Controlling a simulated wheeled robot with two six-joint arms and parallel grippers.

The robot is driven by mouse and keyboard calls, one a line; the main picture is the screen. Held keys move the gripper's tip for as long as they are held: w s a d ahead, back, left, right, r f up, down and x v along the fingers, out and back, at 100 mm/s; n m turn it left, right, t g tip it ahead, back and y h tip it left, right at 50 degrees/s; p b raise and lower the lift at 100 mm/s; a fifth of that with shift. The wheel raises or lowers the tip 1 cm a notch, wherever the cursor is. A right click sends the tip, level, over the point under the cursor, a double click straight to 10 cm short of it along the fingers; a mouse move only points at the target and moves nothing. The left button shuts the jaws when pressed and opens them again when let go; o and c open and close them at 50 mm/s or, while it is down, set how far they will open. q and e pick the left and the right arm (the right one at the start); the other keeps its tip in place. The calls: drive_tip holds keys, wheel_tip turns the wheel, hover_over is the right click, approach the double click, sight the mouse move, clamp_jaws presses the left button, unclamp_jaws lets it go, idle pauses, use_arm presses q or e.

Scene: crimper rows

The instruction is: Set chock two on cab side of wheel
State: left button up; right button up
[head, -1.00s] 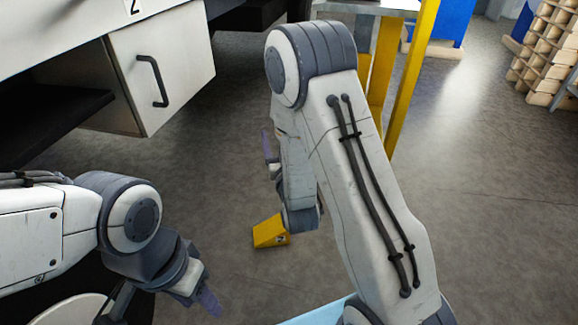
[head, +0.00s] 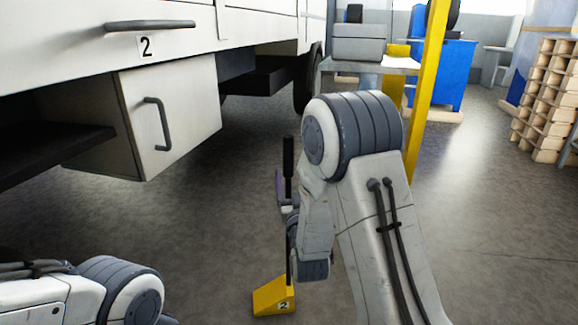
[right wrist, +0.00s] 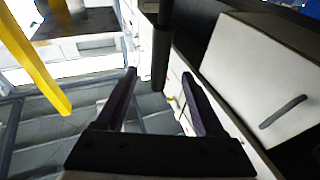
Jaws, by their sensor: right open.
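Chock two is a yellow wedge (head: 270,298) with a "2" label, on the floor at the bottom middle of the head view. A thin dark upright pole with a thick black grip (head: 288,158) rises above it. My right gripper (head: 284,193) is open beside this pole, partly hidden by my own arm. In the right wrist view a black rod (right wrist: 161,55) shows between the two open fingers (right wrist: 159,74); I cannot tell how deep it sits. A dark wheel (head: 309,80) shows under the vehicle, farther back. My left gripper is out of view.
The white vehicle body (head: 80,50) with a handled side box (head: 172,118) fills the left. A yellow post (head: 425,90) and a grey table (head: 375,66) stand behind my right arm. A wooden rack (head: 545,100) is at right. The floor at right is clear.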

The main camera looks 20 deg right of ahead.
sight(289, 141)
drive_tip(key=shift+p+x, duration=0.6)
drive_tip(key=shift+x, duration=2.7)
drive_tip(key=shift+s+r, duration=0.1)
drive_tip(key=shift+c, duration=0.3)
clamp_jaws()
drive_tip(key=shift+r, duration=0.25)
drive_tip(key=shift+r+p, duration=1.7)
drive_tip(key=shift+r, duration=0.8)
